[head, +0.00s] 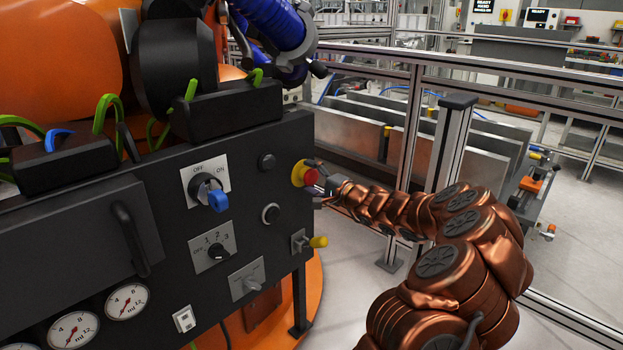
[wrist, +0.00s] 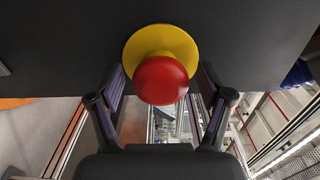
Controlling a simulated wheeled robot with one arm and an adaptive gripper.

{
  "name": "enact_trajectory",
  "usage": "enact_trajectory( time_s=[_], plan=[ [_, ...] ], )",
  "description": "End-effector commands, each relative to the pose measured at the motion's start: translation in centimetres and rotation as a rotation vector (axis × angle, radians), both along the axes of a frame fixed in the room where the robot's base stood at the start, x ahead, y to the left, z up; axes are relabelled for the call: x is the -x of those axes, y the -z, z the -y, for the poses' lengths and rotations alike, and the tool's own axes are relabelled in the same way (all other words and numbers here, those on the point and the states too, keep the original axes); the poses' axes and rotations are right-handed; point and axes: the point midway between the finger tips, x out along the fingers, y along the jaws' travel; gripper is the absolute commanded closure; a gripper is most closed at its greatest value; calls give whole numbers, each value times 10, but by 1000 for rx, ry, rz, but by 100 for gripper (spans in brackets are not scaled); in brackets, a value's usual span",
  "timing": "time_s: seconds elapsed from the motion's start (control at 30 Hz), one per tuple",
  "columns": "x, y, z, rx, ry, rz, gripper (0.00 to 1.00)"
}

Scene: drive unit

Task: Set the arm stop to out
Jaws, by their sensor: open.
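The arm stop is a red mushroom button (head: 311,177) on a round yellow collar (head: 298,173), at the right edge of the dark control panel. In the wrist view the red button (wrist: 161,81) stands in front of its yellow collar (wrist: 165,40). My gripper (head: 318,181) is at the button in the head view, and its fingers partly cover it. In the wrist view my gripper (wrist: 161,88) is open, with one finger on each side of the red button. Small gaps seem to show between fingers and button. I cannot tell whether the button is pressed in or out.
The panel (head: 150,225) also carries a blue-handled OFF/ON switch (head: 216,200), a numbered selector (head: 216,251), a yellow-tipped lever (head: 318,241) and several gauges. A metal fence post (head: 408,130) stands behind my arm. Floor is open between panel and fence.

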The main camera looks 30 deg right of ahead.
Motion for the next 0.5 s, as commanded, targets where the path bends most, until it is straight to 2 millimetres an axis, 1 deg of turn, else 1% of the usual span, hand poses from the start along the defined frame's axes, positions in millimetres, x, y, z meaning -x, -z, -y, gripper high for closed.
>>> enact_trajectory(
  time_s=[0.17,0.2,0.5],
  plan=[
    [0,0,0,0,1,0,21],
    [0,0,0,0,1,0,24],
    [0,0,1,0,1,0,55]
  ],
)
